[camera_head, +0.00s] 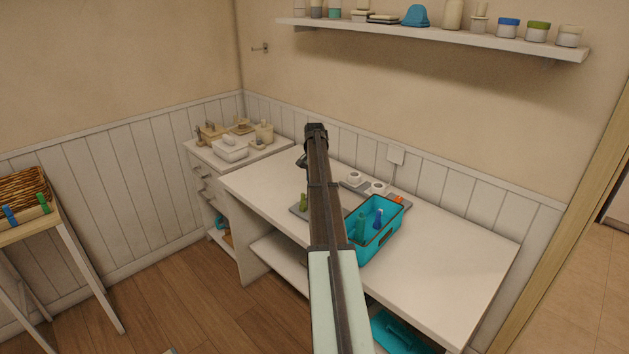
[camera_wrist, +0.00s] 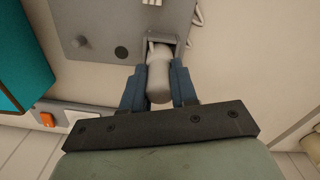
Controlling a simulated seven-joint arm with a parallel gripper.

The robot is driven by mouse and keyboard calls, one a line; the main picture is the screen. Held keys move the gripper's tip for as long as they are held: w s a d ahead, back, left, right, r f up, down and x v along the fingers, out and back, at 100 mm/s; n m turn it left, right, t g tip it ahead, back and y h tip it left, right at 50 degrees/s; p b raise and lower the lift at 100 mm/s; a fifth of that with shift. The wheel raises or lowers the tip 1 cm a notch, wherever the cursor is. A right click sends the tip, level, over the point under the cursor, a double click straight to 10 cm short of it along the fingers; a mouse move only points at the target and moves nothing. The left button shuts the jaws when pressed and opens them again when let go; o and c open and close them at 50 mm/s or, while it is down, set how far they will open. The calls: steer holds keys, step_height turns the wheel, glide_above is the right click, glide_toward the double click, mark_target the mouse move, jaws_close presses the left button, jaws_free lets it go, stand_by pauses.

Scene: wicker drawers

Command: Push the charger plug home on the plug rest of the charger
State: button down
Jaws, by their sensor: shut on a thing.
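In the wrist view my gripper (camera_wrist: 158,82) has its two blue fingers closed on the sides of a light grey, rounded charger plug (camera_wrist: 159,86). The plug's far end is at a square recess, which looks like the plug rest, in a grey plate (camera_wrist: 105,22), apparently the charger. A pale prong-like piece shows at the recess edge. I cannot tell how deep the plug sits. In the head view my arm hides the gripper and plug.
A teal crate (camera_head: 386,236) with bottles stands on the white table (camera_head: 455,250), close beside the plate in the wrist view (camera_wrist: 22,60). A strip with an orange switch (camera_wrist: 47,120) lies nearby. The table's right part is clear. A wall shelf (camera_head: 430,34) hangs above.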

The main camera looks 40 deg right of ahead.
steer(key=shift+f, duration=1.15)
steer(key=c, duration=0.8)
jaws_free()
step_height(320, 180, up, 14)
steer(key=shift+f, duration=0.1)
steer(key=shift+a, duration=0.1)
